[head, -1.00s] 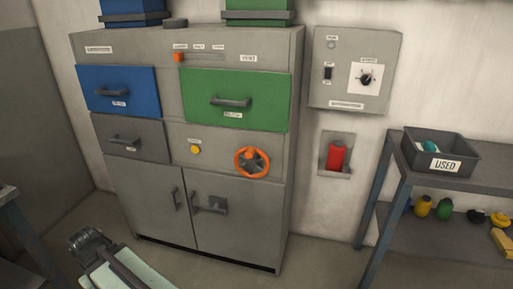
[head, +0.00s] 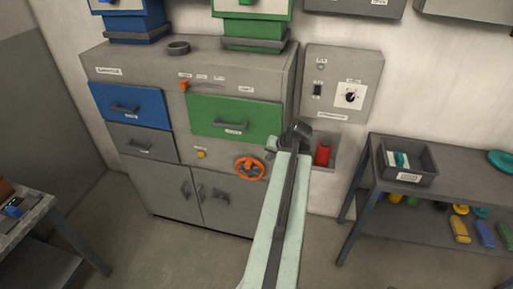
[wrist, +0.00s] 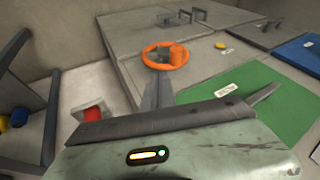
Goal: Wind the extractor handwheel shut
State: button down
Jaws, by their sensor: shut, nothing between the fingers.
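The extractor handwheel (head: 250,169) is an orange ring with a dark hub, on the right of the grey cabinet front, under the green drawer (head: 235,115). In the wrist view the handwheel (wrist: 166,57) shows beyond my fingers, with an orange knob on its rim. My gripper (head: 297,133) is raised at the cabinet's right side, up and right of the wheel in the head view. In the wrist view my dark gripper fingers (wrist: 157,90) are shut and empty, pointing toward the wheel. Whether they touch it cannot be told, but they look apart.
A control box (head: 342,82) hangs on the wall right of the cabinet, above a red object (head: 322,154) in a recess. A grey shelf table (head: 450,185) with a labelled bin (head: 405,168) stands at right. Another table (head: 30,225) is at left. Floor before the cabinet is clear.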

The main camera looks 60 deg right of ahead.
aim_at(250, 163)
jog(key=b+x, duration=0.3)
jog(key=x, duration=0.1)
jog(key=w+b+x, duration=0.1)
jog(key=b+x, duration=0.2)
jog(key=w+r+b+x, duration=0.1)
jog(key=b+x, duration=0.2)
jog(key=x, duration=0.1)
jog(key=shift+w+a+f, duration=0.2)
jog(key=shift+a+f, duration=0.05)
jog(key=shift+f, duration=0.05)
jog(key=shift+w+a+r, duration=0.15)
jog(key=shift+w+a, duration=0.1)
jog(key=shift+w, duration=0.5)
